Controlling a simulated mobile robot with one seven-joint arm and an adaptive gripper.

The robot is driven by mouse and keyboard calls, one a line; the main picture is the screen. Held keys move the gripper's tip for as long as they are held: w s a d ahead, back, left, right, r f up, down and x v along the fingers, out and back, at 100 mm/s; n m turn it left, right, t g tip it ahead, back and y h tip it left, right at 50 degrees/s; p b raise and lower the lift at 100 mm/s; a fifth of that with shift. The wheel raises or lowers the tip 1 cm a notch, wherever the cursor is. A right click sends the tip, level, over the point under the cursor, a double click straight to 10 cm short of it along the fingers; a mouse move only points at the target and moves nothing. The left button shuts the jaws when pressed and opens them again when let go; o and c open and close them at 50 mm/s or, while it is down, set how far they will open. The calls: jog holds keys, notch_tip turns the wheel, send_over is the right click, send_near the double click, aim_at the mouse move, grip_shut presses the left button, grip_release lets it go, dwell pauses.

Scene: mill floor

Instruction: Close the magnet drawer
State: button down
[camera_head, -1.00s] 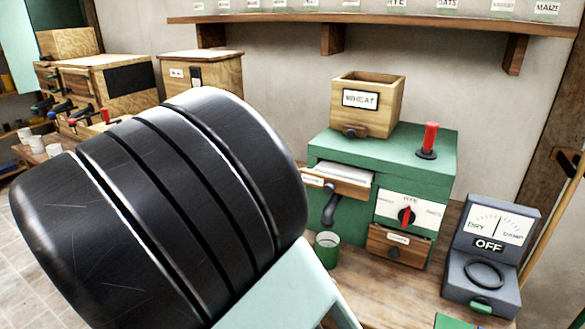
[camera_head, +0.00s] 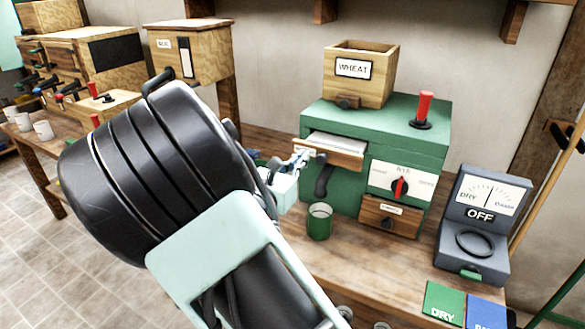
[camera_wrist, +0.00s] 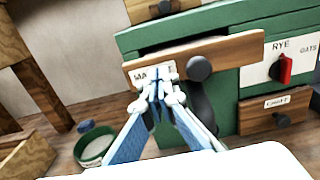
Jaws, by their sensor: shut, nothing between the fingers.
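The magnet drawer has a wooden front (camera_head: 338,158) with a dark round knob and a partly covered label. It stands out from the upper left of the green machine (camera_head: 375,128), with its pale inside showing from above. In the wrist view, the drawer front (camera_wrist: 228,54) spans the middle, with a dark gap behind its top edge. My gripper (camera_head: 303,157) is shut and empty at the left part of the front. In the wrist view, my fingertips (camera_wrist: 157,92) overlap the label, left of the knob (camera_wrist: 200,68). I cannot tell whether they touch the wood.
A green cup (camera_head: 320,222) stands below the drawer. The machine carries a wheat box (camera_head: 360,82), a red handle (camera_head: 424,108), a red-pointer dial (camera_head: 399,187) and a lower wooden drawer (camera_head: 390,217). A grey meter (camera_head: 482,225) stands at right. Bench front is mostly clear.

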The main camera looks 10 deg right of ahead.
aim_at(317, 142)
jog(key=shift+w+d, duration=0.3)
jog(key=shift+w, duration=0.1)
jog(key=b+x, duration=0.1)
jog(key=x, duration=0.7)
jog(key=shift+w+d, duration=0.1)
jog(key=shift+r, duration=0.2)
